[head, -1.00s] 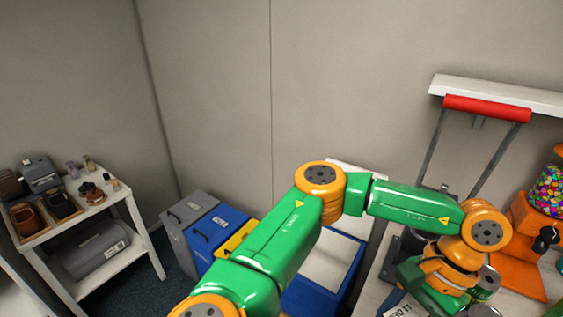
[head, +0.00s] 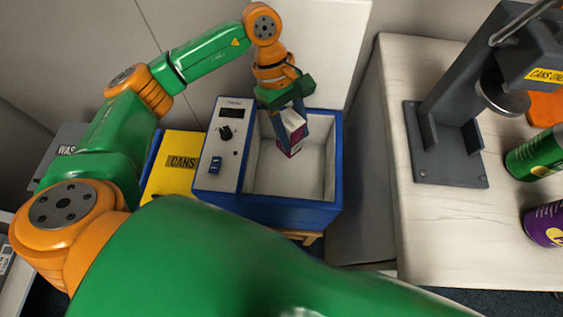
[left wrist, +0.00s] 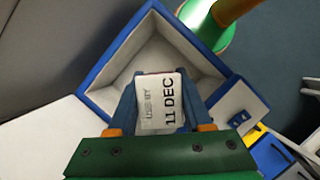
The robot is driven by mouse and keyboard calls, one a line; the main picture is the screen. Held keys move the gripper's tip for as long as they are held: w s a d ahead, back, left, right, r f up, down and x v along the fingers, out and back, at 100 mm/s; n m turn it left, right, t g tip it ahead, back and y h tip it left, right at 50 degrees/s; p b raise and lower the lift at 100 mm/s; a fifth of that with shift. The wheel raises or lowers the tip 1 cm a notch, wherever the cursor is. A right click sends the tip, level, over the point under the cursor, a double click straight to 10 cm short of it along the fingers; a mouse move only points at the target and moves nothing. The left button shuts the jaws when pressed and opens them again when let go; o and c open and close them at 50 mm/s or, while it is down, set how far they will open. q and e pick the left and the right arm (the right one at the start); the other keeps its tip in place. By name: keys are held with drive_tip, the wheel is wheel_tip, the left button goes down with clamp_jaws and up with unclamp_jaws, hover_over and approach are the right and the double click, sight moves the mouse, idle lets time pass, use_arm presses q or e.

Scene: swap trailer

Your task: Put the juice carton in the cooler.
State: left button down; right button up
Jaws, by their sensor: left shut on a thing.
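The juice carton (head: 292,130) is white with a dark red-purple part. My left gripper (head: 288,115) is shut on it and holds it over the opening of the cooler (head: 330,205). The cooler is a blue box with a white inside, its white lid (head: 335,50) standing open behind it. In the left wrist view the carton's top (left wrist: 162,103) reads "11 DEC" between the fingers, with the cooler's blue rim (left wrist: 95,65) around it. Whether the carton touches the cooler's floor cannot be told. My right gripper does not show.
The cooler's control panel (head: 225,140) is left of its opening. A yellow cans bin (head: 172,165) stands further left. To the right, a white counter (head: 430,235) holds a grey can press (head: 450,125), a green can (head: 535,155) and a purple can (head: 545,222).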

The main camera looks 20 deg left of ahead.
use_arm(q)
drive_tip(key=w+f+n+t+b, duration=0.1)
drive_tip(key=f+n+b, duration=0.1)
drive_tip(key=f, duration=0.5)
drive_tip(key=w+f+n+t+b, duration=0.1)
drive_tip(key=f+n+b, duration=0.2)
drive_tip(key=f, duration=0.4)
drive_tip(key=w+f+n+t+b, duration=0.1)
drive_tip(key=f+n+b, duration=0.1)
drive_tip(key=f, duration=0.5)
drive_tip(key=shift+w+d+f+n+b, duration=0.1)
drive_tip(key=shift+f+n+b, duration=0.2)
drive_tip(key=shift+n, duration=0.5)
drive_tip(key=shift+f, duration=0.35)
drive_tip(key=shift+c, duration=1.6)
unclamp_jaws()
drive_tip(key=shift+r, duration=0.3)
drive_tip(key=p+v, duration=0.1)
drive_tip(key=v, duration=1.1)
drive_tip(key=shift+a, duration=0.2)
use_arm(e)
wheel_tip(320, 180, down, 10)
use_arm(q)
drive_tip(key=shift+f, duration=0.1)
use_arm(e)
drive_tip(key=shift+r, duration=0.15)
